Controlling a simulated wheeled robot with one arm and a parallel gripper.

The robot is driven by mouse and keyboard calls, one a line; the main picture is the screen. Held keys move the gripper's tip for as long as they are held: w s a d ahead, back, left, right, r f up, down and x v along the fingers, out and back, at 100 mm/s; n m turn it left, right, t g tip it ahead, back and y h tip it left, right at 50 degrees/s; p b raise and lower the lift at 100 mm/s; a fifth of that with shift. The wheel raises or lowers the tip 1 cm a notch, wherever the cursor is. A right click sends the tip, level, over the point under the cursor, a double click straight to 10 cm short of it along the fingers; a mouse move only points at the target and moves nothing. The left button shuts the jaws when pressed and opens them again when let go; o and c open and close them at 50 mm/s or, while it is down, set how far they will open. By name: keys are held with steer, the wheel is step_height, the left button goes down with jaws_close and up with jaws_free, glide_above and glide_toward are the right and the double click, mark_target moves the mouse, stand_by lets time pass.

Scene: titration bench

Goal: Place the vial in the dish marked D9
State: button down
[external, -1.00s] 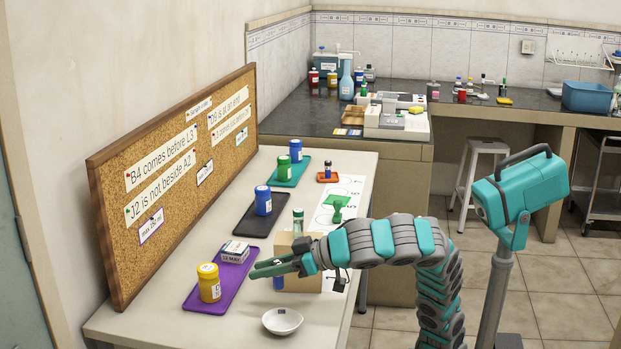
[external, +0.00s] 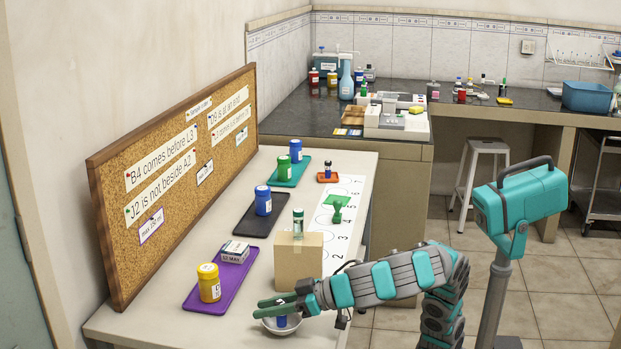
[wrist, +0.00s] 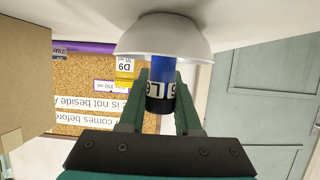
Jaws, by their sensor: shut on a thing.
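My gripper (external: 262,308) is shut on the vial (external: 281,321), low over the front end of the bench. In the wrist view the vial (wrist: 158,100) shows a blue body, a white label and a black end, held upright between the green fingers. The white dish (external: 294,328) is directly below the gripper; in the wrist view the dish (wrist: 165,35) lies at the vial's blue end. The vial's lower end appears inside the dish's rim; whether it touches the bottom is hidden. No marking on the dish is readable now.
A cardboard box (external: 298,262) stands just behind the gripper, with a green-capped vial on top. A purple tray (external: 233,283) to the left holds a yellow jar (external: 209,284) and a small white block. A corkboard (external: 165,190) with notes stands along the wall. Numbered paper lies behind.

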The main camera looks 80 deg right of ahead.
mark_target(281, 302)
steer(key=shift+f, duration=0.3)
steer(key=shift+f, duration=0.1)
steer(key=shift+f, duration=0.15)
steer(key=c, duration=0.6)
jaws_free()
steer(key=shift+r, duration=0.2)
steer(key=shift+r, duration=0.15)
steer(key=v, duration=0.2)
steer(key=shift+s+d+r, duration=0.1)
steer(key=shift+s+r, duration=0.1)
steer(key=shift+s, duration=0.05)
step_height(281, 302, up, 5)
steer(key=shift+s+r+p, duration=0.15)
steer(key=shift+p, duration=0.7)
steer(key=shift+r, duration=0.75)
